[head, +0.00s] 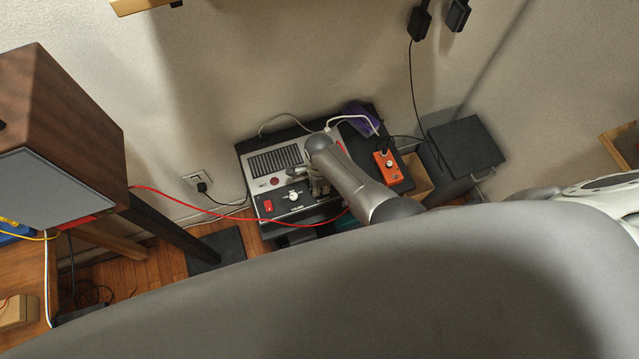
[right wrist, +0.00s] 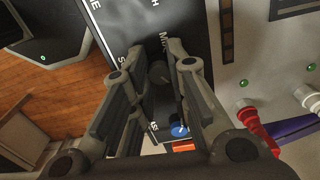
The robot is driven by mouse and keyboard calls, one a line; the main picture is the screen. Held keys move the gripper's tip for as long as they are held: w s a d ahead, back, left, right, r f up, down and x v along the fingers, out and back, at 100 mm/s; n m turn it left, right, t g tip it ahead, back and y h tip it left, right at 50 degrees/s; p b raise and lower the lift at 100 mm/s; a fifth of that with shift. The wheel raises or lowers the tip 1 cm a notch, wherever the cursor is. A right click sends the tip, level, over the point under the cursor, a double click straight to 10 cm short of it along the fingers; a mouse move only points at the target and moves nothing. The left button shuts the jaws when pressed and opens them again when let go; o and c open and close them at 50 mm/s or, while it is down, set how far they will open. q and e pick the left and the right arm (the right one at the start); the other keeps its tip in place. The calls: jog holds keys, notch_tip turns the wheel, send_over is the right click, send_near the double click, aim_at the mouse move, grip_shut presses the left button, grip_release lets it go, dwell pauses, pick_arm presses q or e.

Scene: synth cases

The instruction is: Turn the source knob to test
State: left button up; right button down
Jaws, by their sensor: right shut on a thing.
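The source knob (right wrist: 160,73) is a small dark round knob on a black panel (right wrist: 122,22) in the right wrist view. White lettering, partly hidden by the fingers, surrounds it; "MI" and "LINE" can be partly read. My right gripper (right wrist: 160,62) has its two fingers on either side of the knob and is shut on it. I cannot tell which label the knob points to. In the head view my right gripper (head: 316,182) is over the front of the grey console (head: 287,148), and my arm hides the knob. My left gripper is not in view.
The console also carries a white knob (head: 292,196) and a red switch (head: 268,205). An orange box (head: 387,168) sits to its right. A red cable (head: 235,214) hangs across the front. A large wooden cabinet (head: 60,100) stands at left. In the wrist view, red (right wrist: 255,130) and white plugs stick out at right.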

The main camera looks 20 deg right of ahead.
jog(key=shift+m, duration=0.3)
dwell(0.4)
jog(key=c, duration=1.3)
grip_release()
jog(key=shift+c, duration=0.2)
notch_tip(320, 180, up, 12)
